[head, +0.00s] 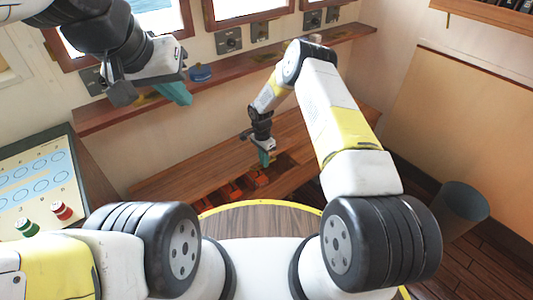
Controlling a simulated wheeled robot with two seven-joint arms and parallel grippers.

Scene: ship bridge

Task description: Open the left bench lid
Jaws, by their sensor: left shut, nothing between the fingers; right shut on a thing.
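The wooden bench (175,184) runs along the wall below a shelf. Dark gaps with orange-red items (232,190) inside show along its front part. My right gripper (265,158) points down at the edge of the bench lid (240,155), above the gaps, and is shut on it. The fingertips are small here, and the exact grip point is partly hidden. I cannot make out a clear seam between left and right lids. My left gripper (176,93) is shut and empty, raised in front of the shelf at upper left, apart from the bench.
A narrow wooden shelf (225,82) with a blue round object (200,73) runs above the bench. A desk panel with a red cup-like piece (62,210) and a green one (27,227) stands at left. A grey bin (462,205) stands at right on the plank floor.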

